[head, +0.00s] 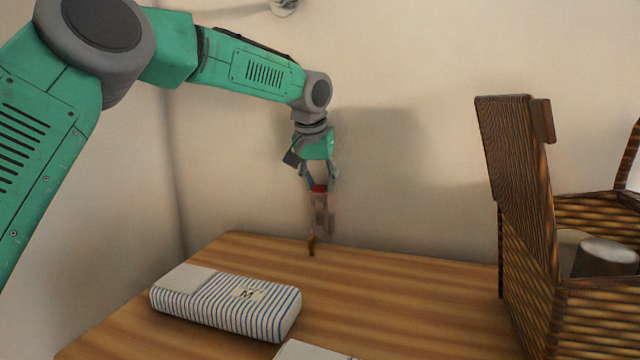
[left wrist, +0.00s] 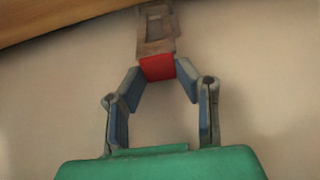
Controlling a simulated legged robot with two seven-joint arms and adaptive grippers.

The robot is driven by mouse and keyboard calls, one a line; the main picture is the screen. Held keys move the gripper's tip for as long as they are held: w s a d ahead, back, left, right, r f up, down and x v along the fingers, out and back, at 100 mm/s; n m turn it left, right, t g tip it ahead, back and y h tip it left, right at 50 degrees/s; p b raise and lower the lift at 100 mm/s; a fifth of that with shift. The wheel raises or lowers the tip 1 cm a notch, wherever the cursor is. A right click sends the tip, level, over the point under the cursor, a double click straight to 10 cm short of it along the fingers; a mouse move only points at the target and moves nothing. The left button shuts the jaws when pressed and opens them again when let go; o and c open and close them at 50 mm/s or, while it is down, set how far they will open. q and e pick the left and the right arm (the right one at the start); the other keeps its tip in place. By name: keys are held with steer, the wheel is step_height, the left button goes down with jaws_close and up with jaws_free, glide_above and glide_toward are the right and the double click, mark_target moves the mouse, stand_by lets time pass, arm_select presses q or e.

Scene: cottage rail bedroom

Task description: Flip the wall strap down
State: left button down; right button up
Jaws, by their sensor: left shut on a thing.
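The wall strap (head: 321,218) is a narrow greyish-brown piece with a red end, near the back wall just above the table's rear edge. It hangs below my left gripper (head: 319,188), with a small brown tip at its lower end. In the left wrist view the strap (left wrist: 156,30) runs away from the fingers, and its red end sits between the fingertips of my left gripper (left wrist: 158,72). The gripper is shut on that red end. How the strap joins the wall cannot be told. My right gripper is not in view.
A wooden table (head: 400,300) stands below. A striped pouch (head: 225,302) marked M lies on it at the left, with a pale item (head: 305,351) at the front edge. A tall wooden box (head: 520,190) with a raised lid stands at the right. The table's middle is clear.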

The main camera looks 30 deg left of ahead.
arm_select(q)
steer(key=shift+s+d+f, duration=0.15)
steer(key=shift+s+f, duration=0.1)
steer(key=shift+s, duration=0.1)
steer(key=shift+s+d+f+b, duration=0.1)
steer(key=shift+s+f+b, duration=0.15)
steer(key=shift+s, duration=0.45)
steer(key=s, duration=0.2)
steer(key=s+d+f+b, duration=0.1)
steer(key=shift+s, duration=0.1)
steer(key=shift+s+d+f, duration=0.1)
steer(key=shift+s+f, duration=0.3)
steer(key=shift+s, duration=0.2)
steer(key=shift+s+d+f, duration=0.1)
steer(key=shift+s+f, duration=0.3)
steer(key=shift+s, duration=0.15)
